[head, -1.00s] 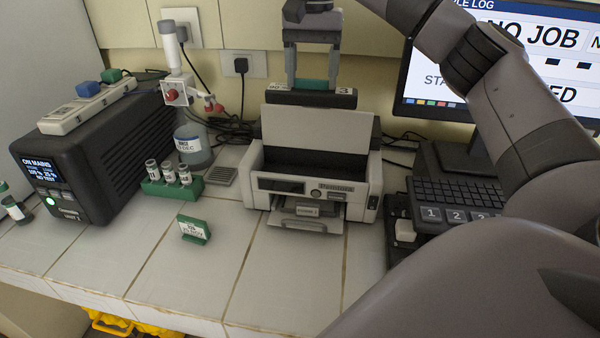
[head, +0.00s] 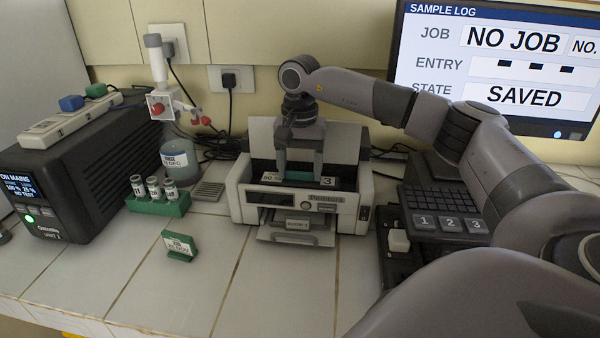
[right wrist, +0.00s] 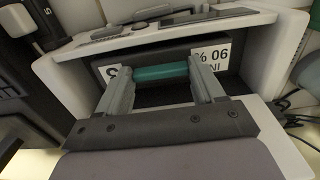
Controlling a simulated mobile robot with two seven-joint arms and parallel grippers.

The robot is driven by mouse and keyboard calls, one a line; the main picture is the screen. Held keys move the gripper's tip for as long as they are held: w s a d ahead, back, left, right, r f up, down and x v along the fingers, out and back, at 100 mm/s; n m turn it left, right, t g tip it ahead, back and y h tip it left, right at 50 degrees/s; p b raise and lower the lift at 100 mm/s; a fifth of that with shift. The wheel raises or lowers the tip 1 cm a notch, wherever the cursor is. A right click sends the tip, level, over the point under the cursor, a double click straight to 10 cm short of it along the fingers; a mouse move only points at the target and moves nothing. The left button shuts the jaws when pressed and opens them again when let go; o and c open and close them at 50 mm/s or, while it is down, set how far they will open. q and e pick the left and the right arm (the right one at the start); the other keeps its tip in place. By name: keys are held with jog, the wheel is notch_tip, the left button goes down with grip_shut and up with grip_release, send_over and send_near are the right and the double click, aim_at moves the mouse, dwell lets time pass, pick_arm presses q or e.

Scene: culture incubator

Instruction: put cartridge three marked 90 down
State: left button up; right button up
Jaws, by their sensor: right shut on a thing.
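The cartridge (head: 328,181) is a dark block with white labels, one reading 3 and one starting with 90. A green grip bar (right wrist: 161,73) runs along it. My right gripper (head: 300,172) is shut on this bar from above. The cartridge sits low inside the open bay of the printer (head: 352,208), its lower part hidden by the printer's front. In the right wrist view the cartridge (right wrist: 225,52) lies between the bay walls; I cannot tell whether it touches the bottom. My left gripper is not in view.
A green rack (head: 158,206) with several vials and a green-based sign (head: 180,246) stand left of the printer. A black power unit (head: 85,190) is at far left. A keyboard (head: 440,198) and monitor are right. Front tiles are clear.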

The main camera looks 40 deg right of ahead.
aim_at(300, 172)
jog(key=shift+f, duration=0.8)
jog(key=shift+f, duration=0.15)
jog(key=o, duration=1.3)
notch_tip(300, 172, up, 12)
jog(key=shift+r, duration=0.15)
